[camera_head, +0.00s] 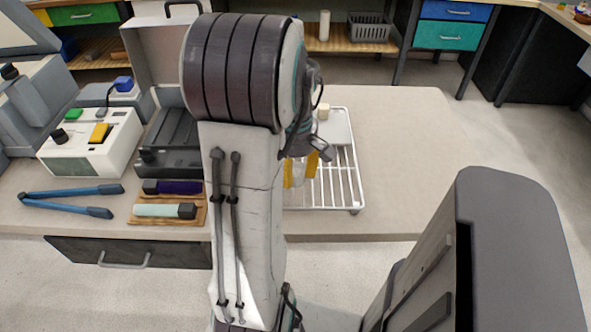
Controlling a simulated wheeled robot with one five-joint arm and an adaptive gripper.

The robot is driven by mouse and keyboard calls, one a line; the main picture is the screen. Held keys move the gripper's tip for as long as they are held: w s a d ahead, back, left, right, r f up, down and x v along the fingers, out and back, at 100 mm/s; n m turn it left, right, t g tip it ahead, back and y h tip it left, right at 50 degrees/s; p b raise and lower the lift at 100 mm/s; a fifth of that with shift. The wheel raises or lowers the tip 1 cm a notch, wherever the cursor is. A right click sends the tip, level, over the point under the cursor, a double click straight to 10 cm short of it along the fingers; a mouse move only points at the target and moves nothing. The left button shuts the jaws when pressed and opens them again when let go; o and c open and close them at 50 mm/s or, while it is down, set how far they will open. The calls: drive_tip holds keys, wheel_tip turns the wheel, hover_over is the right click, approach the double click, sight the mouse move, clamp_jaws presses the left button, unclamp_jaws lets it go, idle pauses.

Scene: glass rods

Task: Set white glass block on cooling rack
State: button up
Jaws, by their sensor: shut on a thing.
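The cooling rack (340,190) is a white wire grid on the right part of the bench, partly hidden by my arm. My gripper (300,173) shows only in part beside the arm, over the rack's left side, with yellow fingers. It is shut on a pale thing between them, which looks like the white glass block (300,171). Most of that block is hidden. I cannot tell whether it touches the wires.
A pale slab with a small cream block (323,112) is at the rack's far end. Purple (173,187) and mint (157,210) rods lie on a wooden holder at left, near blue tongs (70,192) and a white machine (90,145). The bench right of the rack is clear.

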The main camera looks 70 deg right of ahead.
sight(295, 168)
drive_tip(key=shift+f, duration=0.25)
drive_tip(key=o, duration=1.2)
wheel_tip(295, 168, up, 12)
drive_tip(key=w+a+n+h, duration=0.1)
drive_tip(key=w+a, duration=1.2)
drive_tip(key=shift+a+f+n+t+y+p, duration=0.15)
drive_tip(key=shift+a+f+t, duration=0.5)
drive_tip(key=shift+a, duration=2.5)
drive_tip(key=shift+a+f+n+t+y+p, duration=0.1)
drive_tip(key=shift+a+f+n+t+y, duration=0.55)
drive_tip(key=shift+a, duration=2.55)
drive_tip(key=shift+a+f+m+t+h+p, duration=0.2)
drive_tip(key=shift+a+f, duration=0.8)
drive_tip(key=shift+a, duration=2.15)
